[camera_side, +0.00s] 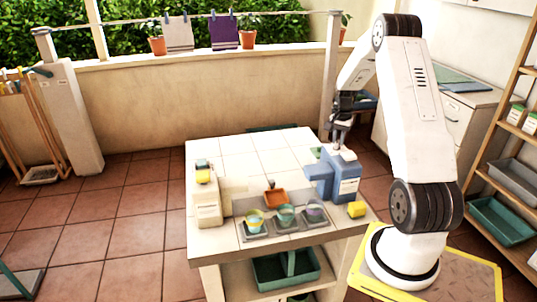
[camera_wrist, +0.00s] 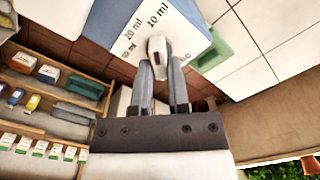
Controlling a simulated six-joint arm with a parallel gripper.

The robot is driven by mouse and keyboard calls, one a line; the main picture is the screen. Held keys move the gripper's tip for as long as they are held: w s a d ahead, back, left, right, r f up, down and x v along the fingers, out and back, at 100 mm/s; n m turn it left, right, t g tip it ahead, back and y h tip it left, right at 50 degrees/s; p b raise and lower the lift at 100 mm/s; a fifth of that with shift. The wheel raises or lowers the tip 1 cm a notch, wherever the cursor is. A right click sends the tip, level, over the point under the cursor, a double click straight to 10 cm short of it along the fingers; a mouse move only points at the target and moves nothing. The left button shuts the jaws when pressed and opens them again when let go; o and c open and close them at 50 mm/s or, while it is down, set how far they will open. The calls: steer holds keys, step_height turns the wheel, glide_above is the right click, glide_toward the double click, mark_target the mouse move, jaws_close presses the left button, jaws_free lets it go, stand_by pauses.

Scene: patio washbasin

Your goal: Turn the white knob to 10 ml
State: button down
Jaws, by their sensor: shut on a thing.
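The white knob (camera_wrist: 157,48) sits on the white top face (camera_wrist: 187,42) of a dispenser. The label "10 ml" (camera_wrist: 158,15) is directly above the knob in the wrist view, with "20 ml" (camera_wrist: 133,28) up and to its left and a third, smaller label further left. The knob's long shape runs roughly up and down in that view; I cannot tell its pointer setting for sure. My gripper (camera_wrist: 161,72) is shut on the knob, one finger on each side. In the side view my gripper (camera_side: 340,142) reaches down onto the blue dispenser (camera_side: 325,182); the knob is too small there.
A beige dispenser (camera_side: 207,207) stands at the table's left. A yellow block (camera_side: 356,209) is near the right corner. The tiled table's back is mostly clear.

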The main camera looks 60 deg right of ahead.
mark_target(338, 140)
steer(key=shift+m, duration=0.3)
steer(key=c, duration=0.6)
jaws_free()
steer(key=shift+r, duration=3.95)
